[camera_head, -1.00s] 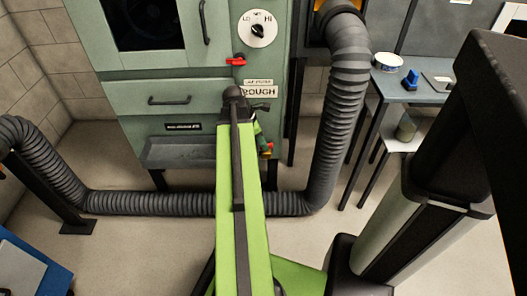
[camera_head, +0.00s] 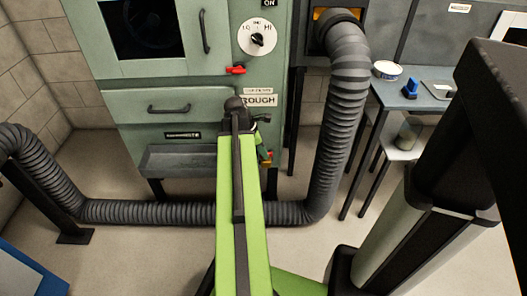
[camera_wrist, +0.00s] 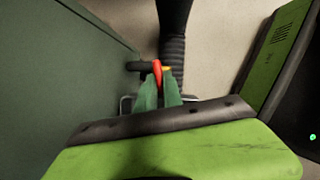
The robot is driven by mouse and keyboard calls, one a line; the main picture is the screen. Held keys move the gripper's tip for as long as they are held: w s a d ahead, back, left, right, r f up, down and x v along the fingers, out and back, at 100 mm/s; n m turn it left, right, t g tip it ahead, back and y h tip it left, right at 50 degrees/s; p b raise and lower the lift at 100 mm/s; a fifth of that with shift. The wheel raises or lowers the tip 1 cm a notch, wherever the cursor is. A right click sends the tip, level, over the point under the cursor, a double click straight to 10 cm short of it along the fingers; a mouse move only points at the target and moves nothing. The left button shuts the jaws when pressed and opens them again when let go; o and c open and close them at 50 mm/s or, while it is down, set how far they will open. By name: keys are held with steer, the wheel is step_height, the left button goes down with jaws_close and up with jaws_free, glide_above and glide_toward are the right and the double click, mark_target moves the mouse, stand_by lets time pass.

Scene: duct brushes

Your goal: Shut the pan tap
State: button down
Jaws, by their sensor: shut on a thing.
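The pan tap, with a red handle (camera_wrist: 157,70) on a dark pipe stub, sits at the side of the green cabinet in the wrist view. A small yellow part shows just right of the handle. My gripper (camera_wrist: 161,84) has its green fingers closed around the red handle. In the head view the tap's red and yellow end (camera_head: 266,157) shows small beside my arm, low at the cabinet's right side. The fingers there are mostly hidden by my arm. The grey pan (camera_head: 180,158) sticks out under the cabinet drawer.
A ribbed grey duct (camera_head: 345,110) runs down right of the cabinet and across the floor. A table (camera_head: 385,90) with small items stands at right.

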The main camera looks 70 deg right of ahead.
steer(key=shift+w+d+m+y, duration=0.1)
steer(key=shift+d+m+y, duration=0.1)
steer(key=shift+m, duration=0.3)
steer(key=shift+w+d+m+y, duration=0.1)
steer(key=shift+m+y, duration=0.1)
steer(key=shift+m, duration=0.3)
steer(key=shift+a+m+g, duration=0.1)
steer(key=shift+m+g, duration=0.2)
steer(key=shift+m, duration=0.2)
steer(key=c, duration=1.5)
jaws_free()
steer(key=shift+s, duration=0.1)
